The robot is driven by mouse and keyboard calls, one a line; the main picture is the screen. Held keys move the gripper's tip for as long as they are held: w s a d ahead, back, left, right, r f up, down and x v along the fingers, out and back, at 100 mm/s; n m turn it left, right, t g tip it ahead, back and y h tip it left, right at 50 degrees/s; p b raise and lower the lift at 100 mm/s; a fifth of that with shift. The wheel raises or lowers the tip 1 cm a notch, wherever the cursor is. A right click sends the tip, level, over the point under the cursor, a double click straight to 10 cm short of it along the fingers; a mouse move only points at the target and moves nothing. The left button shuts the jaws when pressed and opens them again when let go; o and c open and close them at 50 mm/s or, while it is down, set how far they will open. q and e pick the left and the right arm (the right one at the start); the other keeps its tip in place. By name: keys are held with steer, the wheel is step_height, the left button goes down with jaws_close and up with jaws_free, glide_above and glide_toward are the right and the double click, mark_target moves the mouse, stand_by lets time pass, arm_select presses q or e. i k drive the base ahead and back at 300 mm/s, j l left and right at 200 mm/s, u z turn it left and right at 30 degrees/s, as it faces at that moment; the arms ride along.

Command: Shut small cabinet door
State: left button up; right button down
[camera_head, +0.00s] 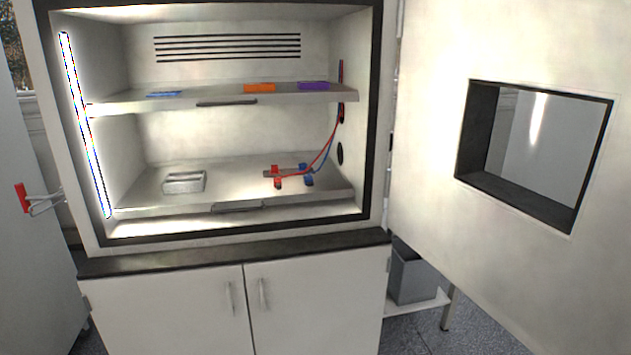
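The white cabinet door (430,130) stands wide open, swung out to the right on hinges along the cabinet's right edge. It has a dark-framed rectangular window (535,150). The lit cabinet (225,120) is open at the front, so its inside shows, with a dark seal around the opening. Neither of my grippers shows in the head view.
The upper shelf (130,102) holds blue, orange and purple items. The lower shelf (240,180) holds a metal block (184,182) and red and blue clips (278,182) on cables. Two closed doors (170,315) are below. A grey bin (413,275) stands right, behind the open door.

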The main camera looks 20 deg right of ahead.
mark_target(556, 276)
steer(key=k+l+u, duration=0.15)
steer(key=k+l, duration=0.2)
steer(key=l, duration=0.35)
steer(key=k+l+u, duration=0.15)
steer(key=k+l, duration=0.25)
steer(key=l, duration=0.25)
steer(key=k+l+u, duration=0.15)
steer(key=k+l, duration=0.3)
steer(key=l, duration=0.15)
steer(key=k+l+u, duration=0.1)
steer(key=k+l, duration=0.35)
steer(key=l+u, duration=0.25)
steer(key=l, duration=2.25)
